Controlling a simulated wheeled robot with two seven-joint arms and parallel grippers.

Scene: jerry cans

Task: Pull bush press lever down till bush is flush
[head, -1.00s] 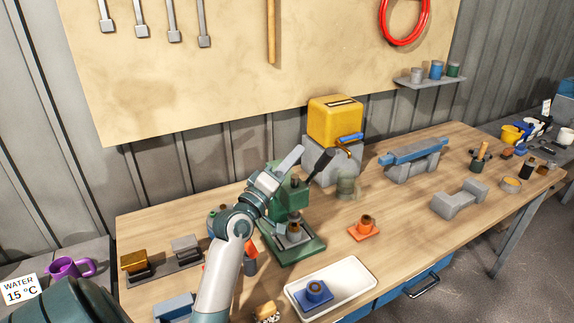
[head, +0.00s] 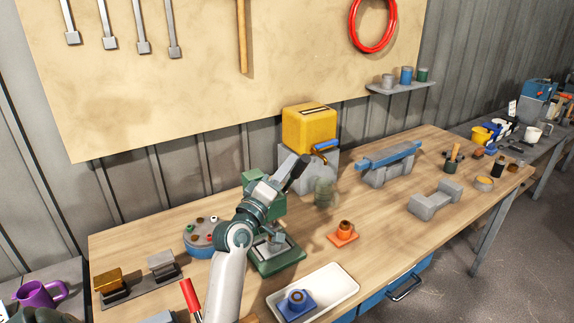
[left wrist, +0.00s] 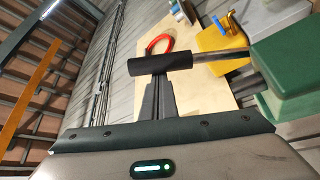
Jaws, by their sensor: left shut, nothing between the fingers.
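The green bush press (head: 268,203) stands on the bench, partly behind my left arm. Its lever has a black grip (head: 297,174), sticking up to the right of the press head. In the left wrist view the black grip (left wrist: 160,64) lies across the tips of my left gripper (left wrist: 158,82), with a metal rod running to the green press head (left wrist: 290,62). My left gripper (head: 288,167) is shut and empty beside the grip; I cannot tell if they touch. The bush and its seat under the ram are mostly hidden by my arm.
A white tray (head: 338,273) holds a blue block with a bush. An orange piece (head: 344,230) stands right of the press. A blue round holder (head: 199,240) is left of my arm. A yellow box (head: 309,130) on a grey stand is behind the press.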

